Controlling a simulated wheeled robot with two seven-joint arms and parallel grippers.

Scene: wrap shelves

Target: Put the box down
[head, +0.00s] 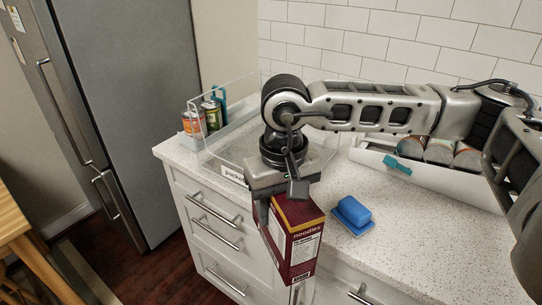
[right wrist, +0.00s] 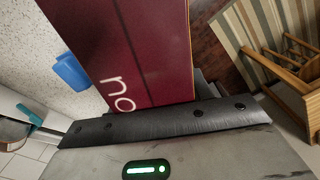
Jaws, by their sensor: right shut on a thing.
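A dark red box labelled "noodles" (head: 293,240) hangs below my right gripper (head: 283,205), which is shut on its upper end. The box is in front of the counter's front edge, over the drawers, and tilted a little. In the right wrist view the box (right wrist: 140,50) fills the middle, close against the gripper (right wrist: 190,118). What is under the box's lower end cannot be seen clearly. My left gripper is not in view.
A speckled counter (head: 400,235) holds a blue sponge on a holder (head: 352,212). A clear bin (head: 215,155) with a label stands at the left, beside cans (head: 211,115). A white tray (head: 440,180) with cans is at the right. A fridge (head: 130,90) stands left.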

